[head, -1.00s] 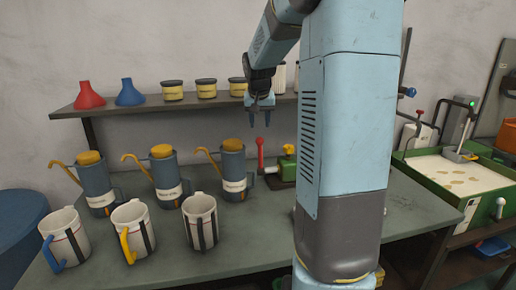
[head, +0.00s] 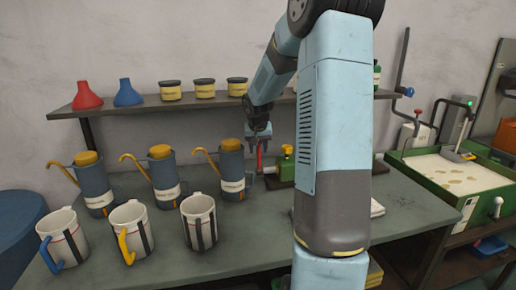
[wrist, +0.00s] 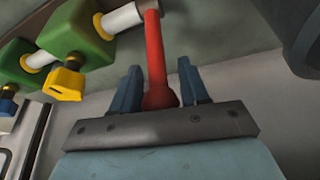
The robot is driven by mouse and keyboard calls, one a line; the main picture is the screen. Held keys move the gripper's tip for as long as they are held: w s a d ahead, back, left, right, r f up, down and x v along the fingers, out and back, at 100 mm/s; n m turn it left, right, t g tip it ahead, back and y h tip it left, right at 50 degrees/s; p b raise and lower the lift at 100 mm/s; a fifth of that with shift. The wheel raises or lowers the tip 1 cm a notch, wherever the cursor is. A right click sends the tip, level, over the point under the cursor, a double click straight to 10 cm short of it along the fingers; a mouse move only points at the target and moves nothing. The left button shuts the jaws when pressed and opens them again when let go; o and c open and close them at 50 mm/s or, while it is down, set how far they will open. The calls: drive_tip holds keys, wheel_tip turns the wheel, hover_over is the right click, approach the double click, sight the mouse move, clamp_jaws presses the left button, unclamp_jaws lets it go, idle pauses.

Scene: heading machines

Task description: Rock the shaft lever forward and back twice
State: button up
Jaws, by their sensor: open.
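The red shaft lever (head: 259,159) stands upright on the bench beside a small green machine (head: 288,163) with a yellow fitting. My gripper (head: 259,148) points down over the lever's top. In the wrist view the red lever (wrist: 154,50) lies between the two blue fingers of my gripper (wrist: 159,84), with its round knob close to the palm. The fingers are open, with a gap showing on both sides of the lever. The lever's shaft joins the green machine (wrist: 78,30) through a pale cylinder.
A blue-grey can (head: 231,172) with a yellow spout stands just left of the lever, with two similar cans further left. White mugs (head: 199,220) stand in front. A shelf (head: 155,107) with jars and funnels runs behind. The bench front is partly clear.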

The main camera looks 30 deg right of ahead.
clamp_jaws()
idle(0.5)
